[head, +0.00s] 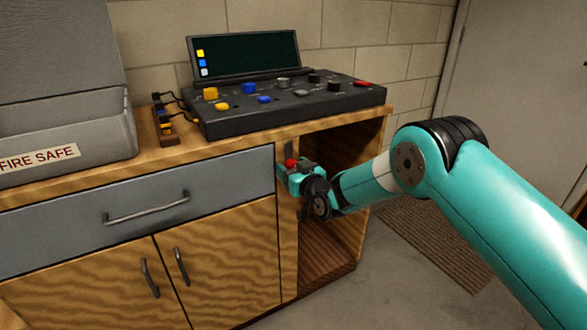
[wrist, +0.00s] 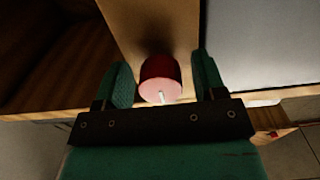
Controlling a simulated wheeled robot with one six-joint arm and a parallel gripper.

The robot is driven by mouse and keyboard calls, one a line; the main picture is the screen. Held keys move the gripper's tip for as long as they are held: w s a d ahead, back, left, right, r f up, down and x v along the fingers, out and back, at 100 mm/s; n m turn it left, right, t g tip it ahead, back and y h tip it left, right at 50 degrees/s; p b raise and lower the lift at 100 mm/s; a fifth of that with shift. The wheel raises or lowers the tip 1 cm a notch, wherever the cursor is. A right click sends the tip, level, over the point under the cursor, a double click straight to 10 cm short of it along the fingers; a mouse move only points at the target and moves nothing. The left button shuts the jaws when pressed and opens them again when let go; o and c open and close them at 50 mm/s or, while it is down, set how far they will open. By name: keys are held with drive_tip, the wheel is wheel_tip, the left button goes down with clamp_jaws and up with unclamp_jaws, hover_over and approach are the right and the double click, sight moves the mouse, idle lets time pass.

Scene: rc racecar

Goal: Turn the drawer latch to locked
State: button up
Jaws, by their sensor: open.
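The drawer latch is a red round knob (wrist: 160,78) on the narrow wooden post between the drawer and the open shelf. A short white mark shows at the lower edge of its pale red face in the wrist view. In the head view only a bit of the red knob (head: 291,163) shows above my gripper (head: 296,176). My gripper is open, with one green finger on each side of the knob in the wrist view. I cannot tell whether either finger touches it. The grey drawer (head: 70,230) looks closed.
The drawer handle (head: 147,207) and two cupboard doors (head: 215,270) are left of my gripper. The open shelf bay (head: 335,262) is to the right. A black control console (head: 290,118) stands on the wooden worktop above, beside a grey fire-safe box (head: 65,130).

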drive_tip(key=c, duration=0.9)
drive_tip(key=shift+b, duration=0.3)
drive_tip(key=n+b, duration=0.3)
drive_tip(key=b, duration=0.1)
drive_tip(key=shift+f+n, duration=0.25)
drive_tip(key=shift+n, duration=0.15)
drive_tip(key=n+b, duration=0.4)
drive_tip(key=shift+d+n, duration=0.1)
drive_tip(key=shift+n, duration=0.2)
drive_tip(key=n+b, duration=0.4)
drive_tip(key=b, duration=0.1)
drive_tip(key=shift+r, duration=0.1)
drive_tip(key=n+b, duration=0.4)
drive_tip(key=n, duration=0.1)
drive_tip(key=shift+r, duration=0.2)
drive_tip(key=shift+n, duration=0.4)
